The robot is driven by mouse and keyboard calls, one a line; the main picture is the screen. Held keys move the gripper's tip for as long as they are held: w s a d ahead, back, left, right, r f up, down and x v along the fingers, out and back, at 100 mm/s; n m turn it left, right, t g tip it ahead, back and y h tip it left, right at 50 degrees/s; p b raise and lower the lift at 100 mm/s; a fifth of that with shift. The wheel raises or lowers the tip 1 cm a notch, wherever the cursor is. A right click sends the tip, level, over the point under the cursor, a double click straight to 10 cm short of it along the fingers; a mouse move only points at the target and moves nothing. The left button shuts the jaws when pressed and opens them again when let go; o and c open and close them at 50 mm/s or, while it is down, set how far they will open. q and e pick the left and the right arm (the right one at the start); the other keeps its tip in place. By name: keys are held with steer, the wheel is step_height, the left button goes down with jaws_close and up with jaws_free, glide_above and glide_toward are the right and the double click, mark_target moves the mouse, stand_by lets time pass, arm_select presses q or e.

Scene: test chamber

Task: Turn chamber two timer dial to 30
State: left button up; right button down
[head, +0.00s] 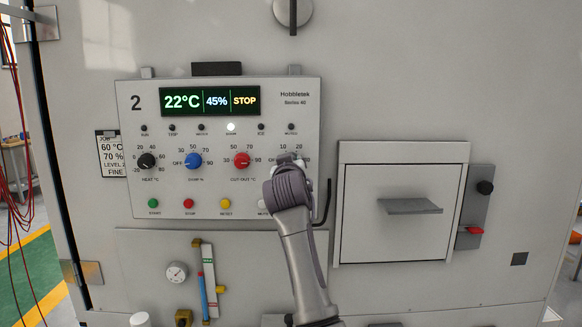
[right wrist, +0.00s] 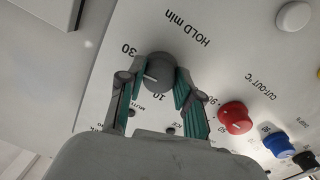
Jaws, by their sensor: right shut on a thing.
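The control panel (head: 220,184) marked 2 shows 22°C, 45% and STOP on its display (head: 210,101). In the right wrist view the grey timer dial (right wrist: 160,66), labelled "HOLD min", is between the two fingers of my right gripper (right wrist: 160,88). The gripper is shut on it. The dial's white line points to the lower left, between the printed 10 and 30; a finger hides the scale there. In the head view my right gripper (head: 289,164) covers most of this dial. My left gripper is not in view.
A black dial (head: 147,161), a blue dial (head: 193,161) and a red dial (head: 241,160) stand left of the timer dial. Several push buttons sit below, the white one (head: 263,206) close to my arm. A hatch with a handle (head: 409,206) is at right.

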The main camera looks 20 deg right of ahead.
steer(key=shift+r+m, duration=0.35)
steer(key=shift+m, duration=0.15)
steer(key=shift+s, duration=0.1)
steer(key=c, duration=1)
jaws_free()
steer(key=shift+o, duration=1.1)
steer(key=shift+d+f, duration=0.1)
steer(key=shift+f, duration=0.05)
steer(key=shift+w+f, duration=0.15)
steer(key=shift+w, duration=0.1)
steer(key=v, duration=1.2)
